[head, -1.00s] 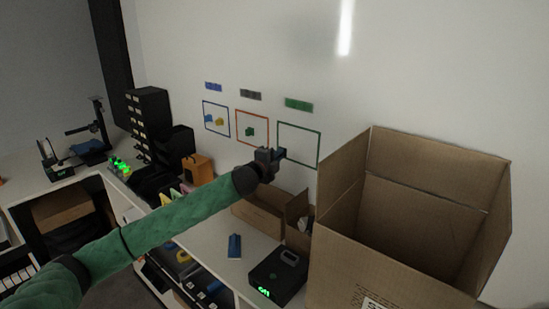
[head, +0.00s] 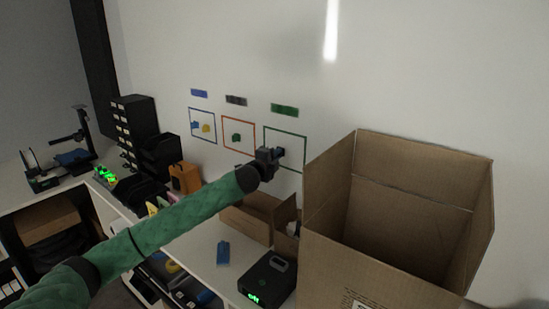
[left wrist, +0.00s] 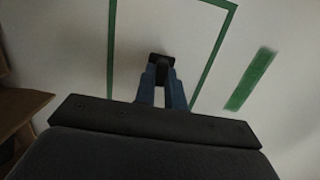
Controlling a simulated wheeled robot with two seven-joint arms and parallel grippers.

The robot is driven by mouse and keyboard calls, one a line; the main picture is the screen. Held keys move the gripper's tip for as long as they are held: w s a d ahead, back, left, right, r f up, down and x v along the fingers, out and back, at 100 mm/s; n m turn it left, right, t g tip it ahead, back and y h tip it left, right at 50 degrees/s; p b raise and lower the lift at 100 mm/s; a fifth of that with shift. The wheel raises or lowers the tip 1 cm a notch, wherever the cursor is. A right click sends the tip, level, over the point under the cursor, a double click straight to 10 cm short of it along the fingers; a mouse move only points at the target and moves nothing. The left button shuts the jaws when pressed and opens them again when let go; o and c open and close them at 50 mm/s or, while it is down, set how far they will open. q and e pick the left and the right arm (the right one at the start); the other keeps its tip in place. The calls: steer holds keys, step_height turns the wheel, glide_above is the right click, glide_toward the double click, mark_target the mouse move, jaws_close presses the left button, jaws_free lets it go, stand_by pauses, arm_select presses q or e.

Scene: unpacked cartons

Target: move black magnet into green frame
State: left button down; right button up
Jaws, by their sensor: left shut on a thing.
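The green frame (head: 305,148) is a thin outline on the white wall, the rightmost of three frames; it also shows in the left wrist view (left wrist: 211,52). In the head view the magnet is hidden or too small to make out. My right gripper is not in view.
A smaller carton (head: 247,222), a black box (head: 267,281) and a blue object (head: 223,253) are on the counter. The orange frame (head: 238,153) and blue frame (head: 203,141) hold other magnets.

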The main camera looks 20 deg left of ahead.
arm_select(q)
steer(key=shift+w+d, duration=0.2)
steer(key=shift+w, duration=0.3)
stand_by(0.6)
steer(key=c, duration=0.8)
jaws_free()
steer(key=shift+c, duration=0.2)
steer(key=shift+s, duration=0.1)
